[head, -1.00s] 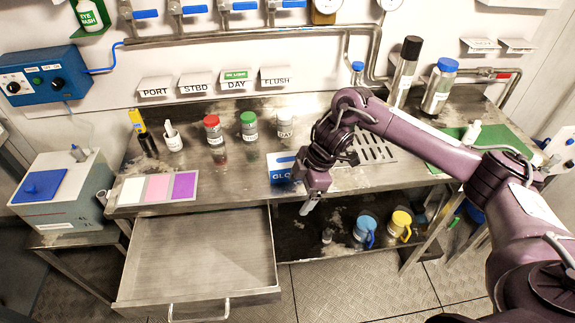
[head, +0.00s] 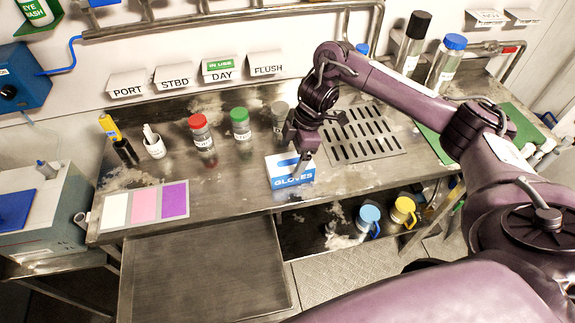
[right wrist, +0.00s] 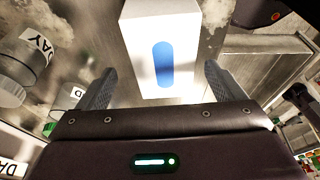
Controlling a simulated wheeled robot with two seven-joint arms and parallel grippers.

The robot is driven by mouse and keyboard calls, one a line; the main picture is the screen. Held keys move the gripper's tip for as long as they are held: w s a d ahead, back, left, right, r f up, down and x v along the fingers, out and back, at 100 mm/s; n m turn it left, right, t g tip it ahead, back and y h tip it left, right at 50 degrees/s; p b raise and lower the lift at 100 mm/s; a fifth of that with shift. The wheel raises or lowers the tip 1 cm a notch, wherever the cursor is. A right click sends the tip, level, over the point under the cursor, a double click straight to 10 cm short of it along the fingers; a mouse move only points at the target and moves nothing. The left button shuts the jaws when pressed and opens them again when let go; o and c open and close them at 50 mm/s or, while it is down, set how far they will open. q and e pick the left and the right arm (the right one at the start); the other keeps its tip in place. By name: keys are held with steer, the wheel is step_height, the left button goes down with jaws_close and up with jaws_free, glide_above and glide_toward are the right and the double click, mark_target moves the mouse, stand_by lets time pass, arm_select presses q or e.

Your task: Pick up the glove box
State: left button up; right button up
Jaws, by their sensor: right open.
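The glove box (head: 290,176) is a small white and blue carton marked GLOVES. It sits on the steel counter near its front edge, right of the open drawer. My right gripper (head: 304,160) is just above and behind it in the head view. In the right wrist view the box (right wrist: 152,30), white with a blue oval, lies ahead between the two open fingers of the right gripper (right wrist: 155,85). Clear gaps show on both sides, and the fingers do not grip it. My left gripper is not in view.
Red-capped (head: 202,135) and green-capped (head: 241,128) bottles and a grey-lidded jar (head: 280,118) stand behind the box. A slotted drain plate (head: 362,136) lies to the right. Blue (head: 369,217) and yellow (head: 402,211) jugs stand on the lower shelf.

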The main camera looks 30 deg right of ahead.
mark_target(291, 163)
steer(key=f, duration=0.2)
steer(key=a+f, duration=0.1)
steer(key=shift+s+f, duration=0.2)
steer(key=shift+s, duration=0.15)
steer(key=shift+w+a+f, duration=0.1)
steer(key=shift+w+f, duration=0.05)
steer(key=shift+f, duration=0.35)
steer(key=shift+w+a+f, duration=0.1)
steer(key=shift+w+f, duration=0.05)
steer(key=shift+f, duration=0.3)
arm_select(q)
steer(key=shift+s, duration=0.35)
arm_select(e)
steer(key=c, duration=1.2)
